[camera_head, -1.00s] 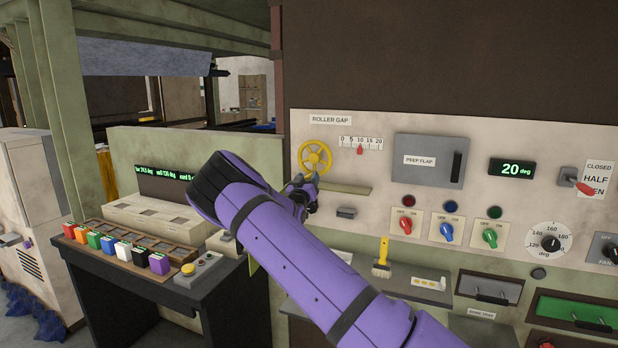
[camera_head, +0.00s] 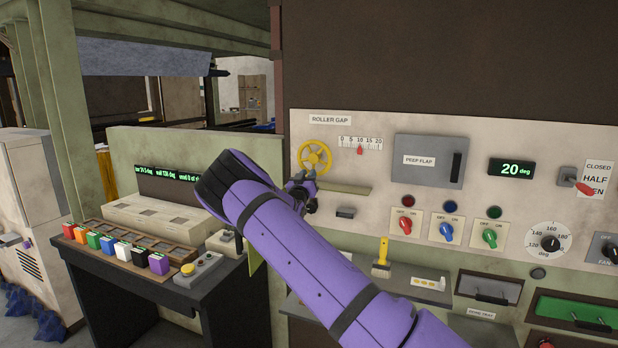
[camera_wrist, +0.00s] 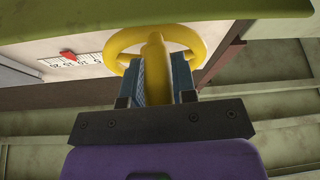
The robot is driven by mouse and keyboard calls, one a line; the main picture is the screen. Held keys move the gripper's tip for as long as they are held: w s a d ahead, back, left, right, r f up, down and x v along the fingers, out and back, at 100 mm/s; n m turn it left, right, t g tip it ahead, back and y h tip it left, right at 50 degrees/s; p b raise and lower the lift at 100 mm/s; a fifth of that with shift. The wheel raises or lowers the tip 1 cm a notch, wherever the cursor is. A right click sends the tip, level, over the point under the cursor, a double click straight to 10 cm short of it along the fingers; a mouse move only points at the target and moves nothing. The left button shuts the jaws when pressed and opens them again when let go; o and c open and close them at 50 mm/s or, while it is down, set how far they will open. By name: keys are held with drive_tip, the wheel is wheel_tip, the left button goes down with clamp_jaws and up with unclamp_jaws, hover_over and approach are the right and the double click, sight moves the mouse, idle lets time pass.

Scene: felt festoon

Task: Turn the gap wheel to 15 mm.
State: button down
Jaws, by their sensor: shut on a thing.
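The yellow gap wheel (camera_head: 315,154) is on the panel under the ROLLER GAP label (camera_head: 330,120). The gap scale (camera_head: 360,143), marked 0 to 20, is right of it; its red pointer (camera_head: 360,150) stands at about 10. My gripper (camera_head: 305,178) is at the wheel's lower edge. In the wrist view my gripper (camera_wrist: 157,85) is shut on the wheel's yellow handle (camera_wrist: 155,60), with the wheel's rim (camera_wrist: 120,42) behind. The scale (camera_wrist: 70,62) and red pointer (camera_wrist: 68,55) also show there, upside down.
A narrow ledge (camera_head: 348,190) juts out just below the wheel. The grey peep flap (camera_head: 425,160) is to the right, with several coloured knobs below it. A bench with coloured blocks (camera_head: 115,247) stands at the left.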

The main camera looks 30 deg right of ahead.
sight(309, 157)
drive_tip(key=m, duration=0.2)
drive_tip(key=w+m+g+h, duration=0.1)
drive_tip(key=a+m+g, duration=0.1)
drive_tip(key=m, duration=0.1)
drive_tip(key=shift+w+r+m+h, duration=0.2)
drive_tip(key=shift+m+h, duration=0.1)
drive_tip(key=shift+h, duration=0.1)
drive_tip(key=c, duration=0.9)
unclamp_jaws()
drive_tip(key=r, duration=0.3)
drive_tip(key=shift+s+a+r, duration=0.15)
drive_tip(key=shift+s+r, duration=0.05)
drive_tip(key=shift+r, duration=0.15)
drive_tip(key=s+a, duration=0.1)
drive_tip(key=s, duration=0.4)
drive_tip(key=s+a+r, duration=0.1)
drive_tip(key=s, duration=0.4)
drive_tip(key=s+a, duration=0.2)
drive_tip(key=s, duration=0.3)
drive_tip(key=shift+r, duration=0.15)
